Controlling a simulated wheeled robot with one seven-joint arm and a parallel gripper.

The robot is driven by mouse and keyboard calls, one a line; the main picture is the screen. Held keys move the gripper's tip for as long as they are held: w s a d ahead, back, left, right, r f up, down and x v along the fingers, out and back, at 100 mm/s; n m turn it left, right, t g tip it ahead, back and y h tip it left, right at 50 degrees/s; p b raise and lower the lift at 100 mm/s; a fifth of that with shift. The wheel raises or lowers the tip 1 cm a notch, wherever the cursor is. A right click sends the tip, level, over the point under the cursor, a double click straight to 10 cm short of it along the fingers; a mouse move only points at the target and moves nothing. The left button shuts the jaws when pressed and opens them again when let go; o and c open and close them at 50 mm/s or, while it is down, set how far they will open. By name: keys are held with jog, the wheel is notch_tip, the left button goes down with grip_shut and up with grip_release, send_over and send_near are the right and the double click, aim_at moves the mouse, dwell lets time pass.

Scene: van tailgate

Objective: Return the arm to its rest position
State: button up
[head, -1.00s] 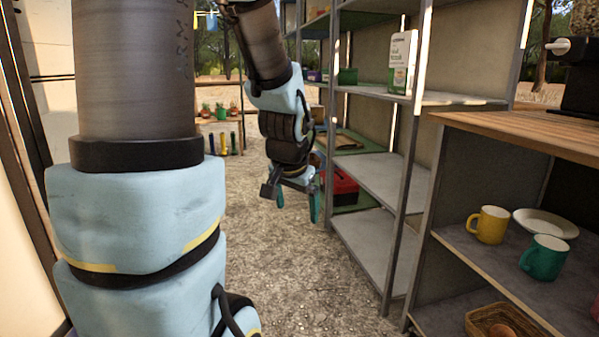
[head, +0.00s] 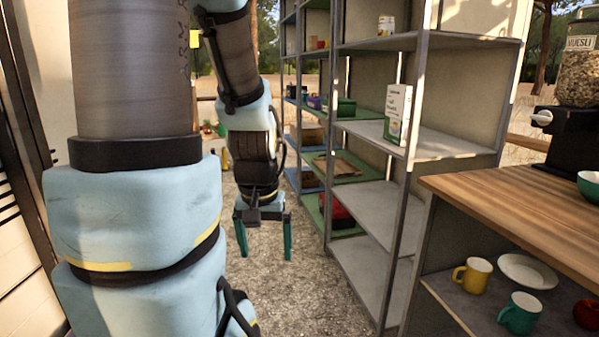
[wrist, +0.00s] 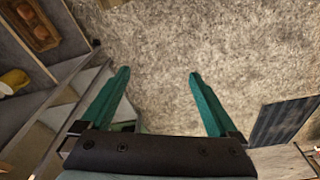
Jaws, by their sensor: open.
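My gripper (head: 265,240) hangs from my blue and grey arm in the head view, its two green fingers pointing down over the gravel floor. The fingers are apart with nothing between them. In the wrist view my gripper (wrist: 158,75) is also open and empty, with only bare gravel beyond the fingertips. It is to the left of the metal shelving (head: 372,218) and does not appear to touch it.
A wooden-topped counter (head: 505,190) stands at the right, with a yellow mug (head: 474,275), a green mug (head: 519,314) and a white plate (head: 527,271) on its lower shelf. A white and green carton (head: 397,115) stands on the metal shelving. Gravel below the gripper is clear.

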notch_tip(320, 180, up, 14)
jog(key=p, duration=1.1)
jog(key=shift+f, duration=0.1)
jog(key=shift+c, duration=0.2)
